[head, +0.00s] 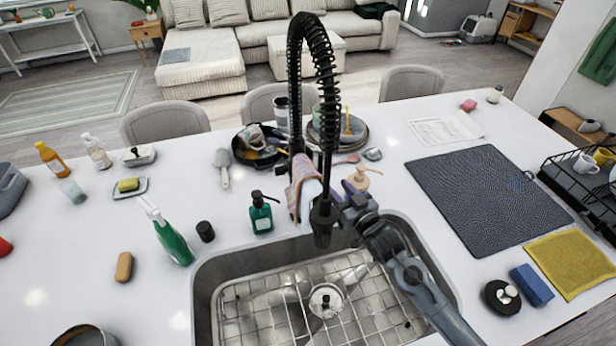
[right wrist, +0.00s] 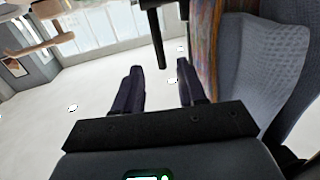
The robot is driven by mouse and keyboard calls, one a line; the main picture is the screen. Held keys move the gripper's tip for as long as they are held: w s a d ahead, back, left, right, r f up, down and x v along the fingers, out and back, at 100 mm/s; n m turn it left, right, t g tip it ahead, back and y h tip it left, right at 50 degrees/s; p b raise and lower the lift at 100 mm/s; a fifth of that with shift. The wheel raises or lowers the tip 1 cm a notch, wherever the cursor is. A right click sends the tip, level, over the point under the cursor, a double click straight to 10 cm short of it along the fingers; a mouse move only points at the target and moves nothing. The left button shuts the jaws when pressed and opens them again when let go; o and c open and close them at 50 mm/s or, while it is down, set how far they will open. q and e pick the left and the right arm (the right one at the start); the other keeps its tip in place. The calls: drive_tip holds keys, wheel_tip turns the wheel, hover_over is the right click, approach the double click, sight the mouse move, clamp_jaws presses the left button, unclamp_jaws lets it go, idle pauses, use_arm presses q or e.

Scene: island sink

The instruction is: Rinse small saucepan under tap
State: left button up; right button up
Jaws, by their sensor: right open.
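The tap (head: 315,60) is a tall black spring-coil one, with its spray head (head: 323,215) hanging over the back of the steel sink (head: 203,300). A round metal pan (head: 85,336), cut off at the bottom left edge, may be the small saucepan; I cannot tell. My right gripper (head: 349,198) is beside the spray head at the sink's back rim. In the right wrist view its fingers (right wrist: 160,85) are apart with nothing between them. My left gripper is out of view. No water shows from the tap.
A wire rack (head: 262,287) and a round metal piece (head: 326,300) are in the sink. A dark pan (head: 240,155) stands behind. The grey mat (head: 485,200) is bare.

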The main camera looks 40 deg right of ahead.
sight(322, 166)
drive_tip(key=w, duration=0.3)
drive_tip(key=w+d, duration=0.1)
drive_tip(key=w, duration=0.3)
drive_tip(key=w+d, duration=0.1)
drive_tip(key=w, duration=0.3)
drive_tip(key=shift+w+r+b, duration=0.15)
drive_tip(key=shift+b, duration=0.15)
clamp_jaws()
drive_tip(key=shift+d, duration=0.1)
